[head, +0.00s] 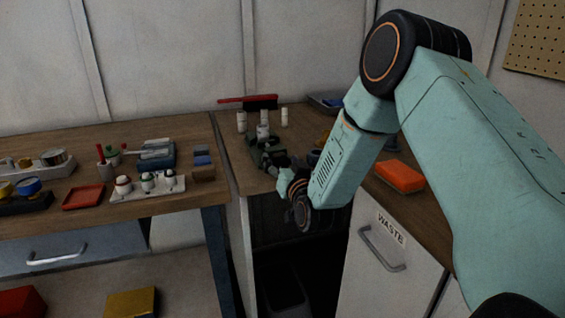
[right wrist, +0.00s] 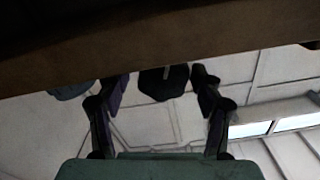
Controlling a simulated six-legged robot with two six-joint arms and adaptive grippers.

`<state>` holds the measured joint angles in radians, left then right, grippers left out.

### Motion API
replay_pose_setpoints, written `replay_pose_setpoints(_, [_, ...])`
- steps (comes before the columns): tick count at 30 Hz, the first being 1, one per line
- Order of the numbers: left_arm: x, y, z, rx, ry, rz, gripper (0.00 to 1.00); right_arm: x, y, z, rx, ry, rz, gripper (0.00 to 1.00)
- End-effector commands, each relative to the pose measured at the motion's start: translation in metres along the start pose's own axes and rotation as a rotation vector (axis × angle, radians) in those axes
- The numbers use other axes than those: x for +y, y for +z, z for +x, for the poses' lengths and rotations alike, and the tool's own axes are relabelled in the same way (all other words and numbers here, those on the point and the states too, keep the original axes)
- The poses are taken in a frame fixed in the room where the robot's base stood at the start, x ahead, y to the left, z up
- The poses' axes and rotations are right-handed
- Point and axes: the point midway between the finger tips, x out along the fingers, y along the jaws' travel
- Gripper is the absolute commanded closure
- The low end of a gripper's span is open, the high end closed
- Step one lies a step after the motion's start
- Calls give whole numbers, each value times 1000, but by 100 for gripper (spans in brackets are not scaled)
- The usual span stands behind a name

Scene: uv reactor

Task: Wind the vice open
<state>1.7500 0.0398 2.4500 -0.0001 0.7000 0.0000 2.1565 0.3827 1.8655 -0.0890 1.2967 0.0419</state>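The vice (head: 257,152) is a dark green shape on the wooden bench, near its front edge. My right gripper (head: 276,165) reaches it from the front right, and my own wrist partly hides that side. In the right wrist view my right gripper (right wrist: 162,84) has its two fingers spread apart. A dark, blunt-ended part (right wrist: 163,83), perhaps of the vice, shows between them with gaps on both sides. I cannot make out the vice's handle or how far its jaws stand apart. My left gripper is not in view.
An orange block (head: 400,176) lies to the right, above the drawer marked WASTE (head: 392,228). The left bench (head: 215,145) holds a red tray (head: 83,197) and a white rack (head: 148,193).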

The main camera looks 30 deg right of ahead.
Motion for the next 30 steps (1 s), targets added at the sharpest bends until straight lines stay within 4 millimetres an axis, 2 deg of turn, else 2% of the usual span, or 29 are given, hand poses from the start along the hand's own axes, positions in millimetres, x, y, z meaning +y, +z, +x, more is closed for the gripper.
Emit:
replay_pose_setpoints(2, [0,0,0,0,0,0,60,0,0,-1,0,-1,0,43])
replay_pose_setpoints(16, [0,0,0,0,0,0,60,0,0,-1,0,-1,0,83])
replay_pose_setpoints(23, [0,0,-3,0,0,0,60,0,-1,-1,0,-1,-24,84])
replay_pose_setpoints(30, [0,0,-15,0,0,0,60,-1,-2,-1,-1,-1,-146,84])
